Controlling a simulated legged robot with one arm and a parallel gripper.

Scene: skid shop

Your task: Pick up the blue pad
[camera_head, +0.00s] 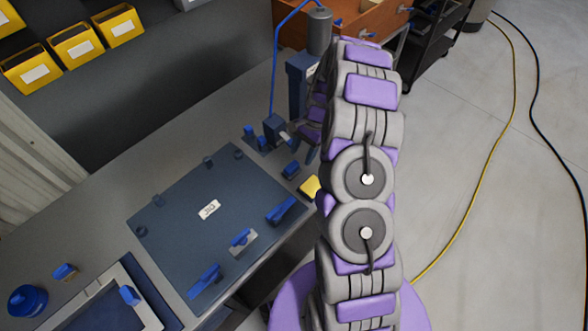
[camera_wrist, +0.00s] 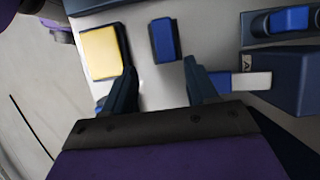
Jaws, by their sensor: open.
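The blue pad (camera_wrist: 163,40) is a small dark blue block lying flat on the grey bench. It also shows in the head view (camera_head: 291,169), at the bench's right side. In the wrist view it lies just beyond my open fingertips, roughly in line with the gap between them. My gripper (camera_wrist: 159,65) is open, with nothing between its fingers. In the head view my arm hides most of the gripper. Whether the fingertips are above the pad or level with it, I cannot tell.
A yellow pad (camera_wrist: 101,52) lies left of the blue pad, close to the left finger. A dark blue fixture (camera_wrist: 285,72) stands to the right. A dark plate with blue clamps (camera_head: 185,225) covers the bench middle. Yellow bins (camera_head: 76,44) hang at the back.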

